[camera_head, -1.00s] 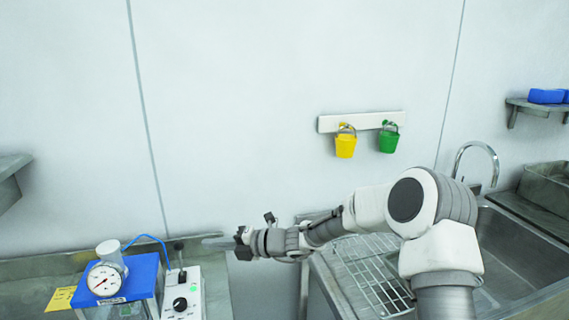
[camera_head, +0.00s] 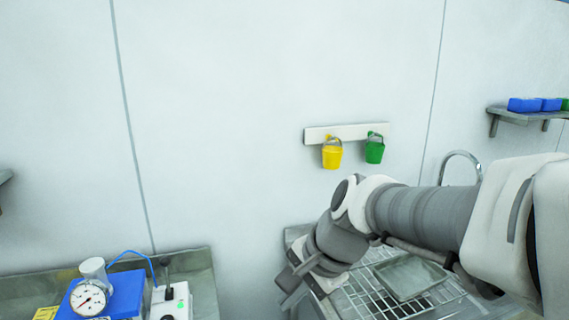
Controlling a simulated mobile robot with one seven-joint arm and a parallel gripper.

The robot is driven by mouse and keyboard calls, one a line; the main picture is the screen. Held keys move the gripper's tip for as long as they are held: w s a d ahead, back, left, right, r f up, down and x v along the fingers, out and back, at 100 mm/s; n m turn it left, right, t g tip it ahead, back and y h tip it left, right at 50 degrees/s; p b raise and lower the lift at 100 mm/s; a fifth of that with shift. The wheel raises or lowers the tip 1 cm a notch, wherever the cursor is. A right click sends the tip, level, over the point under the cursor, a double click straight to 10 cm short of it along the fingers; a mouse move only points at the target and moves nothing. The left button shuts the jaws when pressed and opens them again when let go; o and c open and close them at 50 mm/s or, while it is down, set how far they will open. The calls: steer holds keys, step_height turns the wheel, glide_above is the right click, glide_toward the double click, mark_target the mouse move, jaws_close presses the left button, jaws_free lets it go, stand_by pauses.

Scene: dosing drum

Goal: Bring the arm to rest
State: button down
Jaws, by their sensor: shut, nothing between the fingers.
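My arm reaches in from the right edge and bends down over the left end of the sink unit. My gripper (camera_head: 290,284) is at its lower left end, pointing down and seen partly from behind. It is shut and holds nothing. It is in front of the wall, between the left counter and the drying rack (camera_head: 375,300), apart from the left counter. The wrist hides part of the rack.
A blue device with a round gauge (camera_head: 88,298) and a white control box (camera_head: 172,300) stand on the left counter. A shelf (camera_head: 525,116) holds blue boxes. A metal tray (camera_head: 410,277) lies on the rack.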

steer(key=s+d+r+n+t+h, duration=0.2)
steer(key=s+d+n+h, duration=0.2)
steer(key=s+d+n, duration=0.5)
steer(key=s+d, duration=0.1)
steer(key=d, duration=0.3)
steer(key=shift+s+d+n+t, duration=0.15)
steer(key=shift+s+n+t, duration=0.15)
steer(key=shift+a, duration=0.2)
